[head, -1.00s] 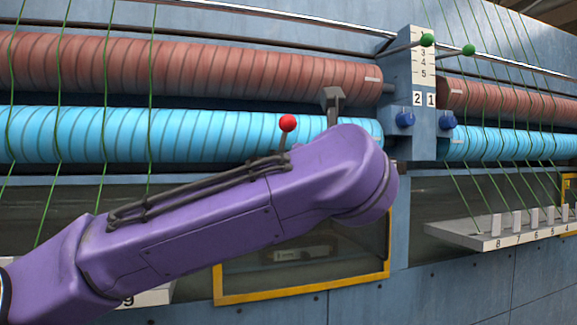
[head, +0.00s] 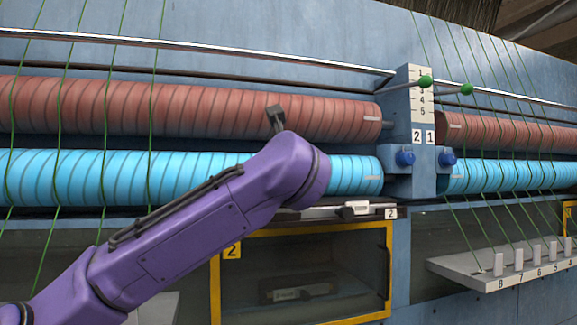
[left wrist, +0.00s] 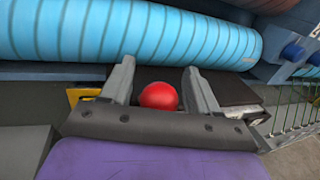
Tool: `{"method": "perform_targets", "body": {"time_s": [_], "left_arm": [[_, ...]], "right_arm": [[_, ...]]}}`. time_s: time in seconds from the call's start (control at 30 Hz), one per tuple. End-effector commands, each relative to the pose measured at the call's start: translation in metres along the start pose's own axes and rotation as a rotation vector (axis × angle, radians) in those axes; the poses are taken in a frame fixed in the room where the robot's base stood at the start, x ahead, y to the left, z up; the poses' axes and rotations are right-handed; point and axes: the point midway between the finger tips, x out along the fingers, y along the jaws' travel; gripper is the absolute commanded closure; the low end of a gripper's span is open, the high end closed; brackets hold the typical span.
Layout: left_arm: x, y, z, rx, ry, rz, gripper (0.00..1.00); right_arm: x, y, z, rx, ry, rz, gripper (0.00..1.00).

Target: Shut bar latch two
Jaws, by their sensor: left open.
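A red ball knob (left wrist: 158,96) shows in the left wrist view, between the two grey fingers of my open left gripper (left wrist: 158,72). I cannot tell whether they touch it. In the head view the knob is hidden, and a dark end piece of the left gripper (head: 276,115) shows above my purple arm, in front of the brown roller. A dark bar (head: 320,213) with a metal catch (head: 355,209) and a white label 2 (head: 391,213) runs above the yellow-framed window (head: 301,317), also marked 2. My arm hides its left part. My right gripper is out of view.
The brown roller (head: 200,105) and blue roller (head: 120,175) lie close behind the arm, with green yarns in front. A blue post (head: 400,185) with blue knobs and green-tipped levers (head: 425,81) stands right. A numbered shelf (head: 465,270) juts out at lower right.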

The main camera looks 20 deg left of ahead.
Motion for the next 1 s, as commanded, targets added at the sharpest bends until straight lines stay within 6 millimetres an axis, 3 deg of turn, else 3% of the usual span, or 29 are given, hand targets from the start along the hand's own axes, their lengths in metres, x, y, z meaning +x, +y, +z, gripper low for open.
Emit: {"method": "perform_targets", "body": {"time_s": [0.07,0.27,0.47,0.63,1.0], "left_arm": [[0.000,0.000,0.000,0.000,0.000,0.000,0.40],[-0.001,-0.001,0.000,0.001,0.000,-0.001,1.00],[-0.001,-0.001,-0.001,0.002,-0.006,-0.001,1.00],[-0.004,-0.001,-0.007,0.014,-0.049,-0.004,1.00],[-0.018,-0.004,-0.028,0.086,-0.302,-0.013,1.00]], "right_arm": [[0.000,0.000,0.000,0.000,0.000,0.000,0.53],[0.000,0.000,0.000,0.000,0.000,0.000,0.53],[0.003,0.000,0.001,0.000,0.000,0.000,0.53],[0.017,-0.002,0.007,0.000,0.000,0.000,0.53],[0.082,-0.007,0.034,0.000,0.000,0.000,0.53]]}}
